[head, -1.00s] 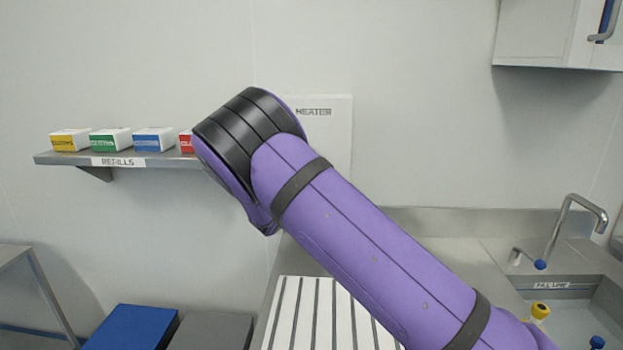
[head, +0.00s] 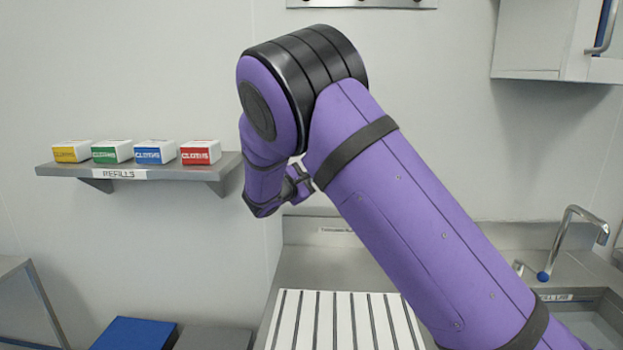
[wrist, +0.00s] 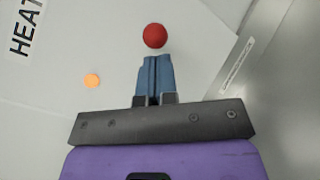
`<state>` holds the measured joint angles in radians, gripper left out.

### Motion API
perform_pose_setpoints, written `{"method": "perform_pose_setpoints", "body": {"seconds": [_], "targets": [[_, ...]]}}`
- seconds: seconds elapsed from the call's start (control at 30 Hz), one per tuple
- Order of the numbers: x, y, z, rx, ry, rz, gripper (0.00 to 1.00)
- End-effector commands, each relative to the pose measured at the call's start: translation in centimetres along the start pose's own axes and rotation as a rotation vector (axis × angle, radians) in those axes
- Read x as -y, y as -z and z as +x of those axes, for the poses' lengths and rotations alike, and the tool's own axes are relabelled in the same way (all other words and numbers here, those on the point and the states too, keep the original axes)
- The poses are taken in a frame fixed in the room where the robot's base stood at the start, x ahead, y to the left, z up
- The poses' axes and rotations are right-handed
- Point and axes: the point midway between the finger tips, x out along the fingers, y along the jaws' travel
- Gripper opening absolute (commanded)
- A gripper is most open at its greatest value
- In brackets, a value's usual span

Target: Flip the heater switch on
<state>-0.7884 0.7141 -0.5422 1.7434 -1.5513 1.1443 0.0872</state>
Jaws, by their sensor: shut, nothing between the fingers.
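The heater panel (wrist: 60,110) is pale, and part of its label, "HEAT", shows in the wrist view. A red round knob-like part (wrist: 155,36) is just beyond my fingertips; I cannot tell whether they touch it. An orange round spot (wrist: 92,80) is on the panel to the left of the fingers. My gripper (wrist: 154,60) is shut and empty, its two blue-grey fingers pressed together. In the head view my arm hides the panel and the fingers.
A wall shelf (head: 142,173) marked "REFILLS" holds several cloth boxes (head: 201,152) left of my arm. Below is a steel counter (head: 300,268) with a white slatted rack (head: 345,318). A tap (head: 575,225) and sink are at right, under a wall cabinet (head: 545,40).

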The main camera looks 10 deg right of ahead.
Motion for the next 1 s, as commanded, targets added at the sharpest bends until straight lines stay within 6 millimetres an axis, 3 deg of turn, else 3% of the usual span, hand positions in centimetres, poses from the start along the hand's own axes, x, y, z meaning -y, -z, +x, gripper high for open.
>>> {"method": "perform_pose_setpoints", "body": {"seconds": [0.23,0.5,0.7,1.0], "targets": [[0.4,2.5,-1.3,0.003,0.005,-0.004,0.00],[-0.1,2.0,-7.1,0.001,0.003,-0.001,0.00],[-0.1,1.9,-10.0,0.002,0.004,-0.002,0.00],[-0.2,1.8,-11.2,0.004,0.005,-0.002,0.00]]}}
